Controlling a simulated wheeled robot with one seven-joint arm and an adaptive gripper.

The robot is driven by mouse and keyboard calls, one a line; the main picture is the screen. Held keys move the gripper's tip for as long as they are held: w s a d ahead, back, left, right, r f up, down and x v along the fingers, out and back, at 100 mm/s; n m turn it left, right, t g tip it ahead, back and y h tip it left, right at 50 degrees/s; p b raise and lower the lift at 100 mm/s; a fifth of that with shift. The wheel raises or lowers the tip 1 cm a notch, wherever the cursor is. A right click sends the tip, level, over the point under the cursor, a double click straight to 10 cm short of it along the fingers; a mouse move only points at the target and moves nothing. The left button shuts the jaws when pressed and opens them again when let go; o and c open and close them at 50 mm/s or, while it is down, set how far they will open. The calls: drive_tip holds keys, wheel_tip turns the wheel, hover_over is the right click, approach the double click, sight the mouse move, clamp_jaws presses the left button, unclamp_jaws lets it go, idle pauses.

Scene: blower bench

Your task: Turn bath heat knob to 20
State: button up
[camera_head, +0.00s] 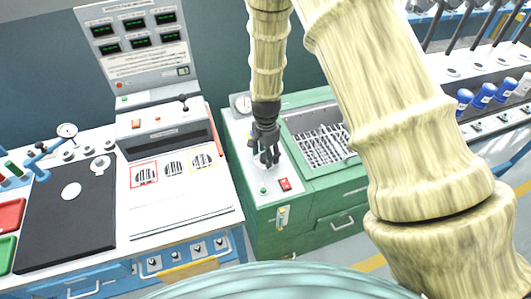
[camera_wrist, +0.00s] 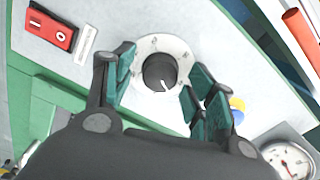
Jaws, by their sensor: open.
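The black heat knob (camera_wrist: 160,72) with a white pointer line sits on a round pale dial plate (camera_wrist: 182,60) in the wrist view. The line points toward the lower part of the picture; the dial marks are too small to read. My gripper (camera_wrist: 162,78) is open, with one teal-padded finger on each side of the knob and visible gaps between. In the head view my gripper (camera_head: 267,157) hangs down over the white panel (camera_head: 270,178) left of the metal bath (camera_head: 318,128) and hides the knob.
A red rocker switch (camera_head: 285,184) and a green button (camera_head: 263,190) are in front of my gripper. A round gauge (camera_head: 242,103) stands behind it. A blue-and-yellow part (camera_wrist: 237,106) is close to the right finger. The blue bench (camera_head: 180,207) is at left.

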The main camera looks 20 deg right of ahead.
drive_tip(key=c, duration=1)
drive_tip(key=shift+c, duration=0.2)
drive_tip(key=shift+n, duration=0.3)
